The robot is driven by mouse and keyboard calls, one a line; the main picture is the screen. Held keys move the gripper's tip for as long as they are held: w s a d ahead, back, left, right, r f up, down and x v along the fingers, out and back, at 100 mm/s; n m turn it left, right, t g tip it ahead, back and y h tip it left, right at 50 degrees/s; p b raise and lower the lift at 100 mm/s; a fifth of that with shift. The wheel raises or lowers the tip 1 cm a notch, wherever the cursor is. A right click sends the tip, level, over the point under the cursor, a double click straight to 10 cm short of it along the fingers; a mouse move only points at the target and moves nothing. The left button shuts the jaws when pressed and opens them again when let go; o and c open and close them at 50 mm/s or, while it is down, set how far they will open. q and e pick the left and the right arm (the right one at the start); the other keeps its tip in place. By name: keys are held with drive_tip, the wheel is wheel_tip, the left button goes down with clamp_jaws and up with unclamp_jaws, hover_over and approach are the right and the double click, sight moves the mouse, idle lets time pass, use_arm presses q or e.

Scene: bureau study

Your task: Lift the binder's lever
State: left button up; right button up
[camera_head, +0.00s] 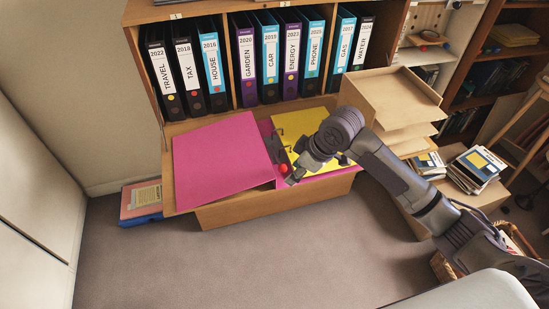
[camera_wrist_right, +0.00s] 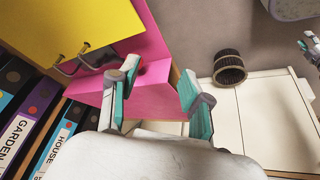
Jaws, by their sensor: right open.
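The open pink binder (camera_head: 220,155) lies on a low pulled-out surface, with yellow paper (camera_head: 302,122) on its right half. A red knob (camera_head: 283,169) on the lever shows at the right gripper. In the right wrist view, the binder (camera_wrist_right: 150,45) has two metal rings (camera_wrist_right: 75,60) over the yellow paper. The knob is mostly hidden behind a finger there. My right gripper (camera_head: 291,178) is open, its teal-padded fingers (camera_wrist_right: 162,90) apart, close to the knob. Contact cannot be told. My left gripper (camera_wrist_right: 311,46) seems to show small at the wrist view's right edge.
Upright labelled binders (camera_head: 245,65) fill the shelf behind. Stacked wooden trays (camera_head: 395,95) and books (camera_head: 478,165) stand right of the binder. A red and blue stack (camera_head: 140,203) lies on the floor at left. A dark round basket (camera_wrist_right: 229,68) stands apart. The front carpet (camera_head: 200,260) is clear.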

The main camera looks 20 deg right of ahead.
wheel_tip(320, 180, up, 7)
drive_tip(key=w+d+n, duration=0.1)
drive_tip(key=w+d, duration=0.1)
drive_tip(key=d, duration=0.1)
approach(277, 157)
drive_tip(key=shift+n, duration=0.3)
drive_tip(key=s+f, duration=0.1)
drive_tip(key=f, duration=0.1)
drive_tip(key=a+f, duration=0.1)
drive_tip(key=f, duration=0.1)
drive_tip(key=s+a+f, duration=0.1)
drive_tip(key=f, duration=0.1)
drive_tip(key=shift+s+a+f+p, duration=0.15)
drive_tip(key=shift+s+f+p, duration=0.15)
drive_tip(key=shift+s, duration=0.05)
clamp_jaws()
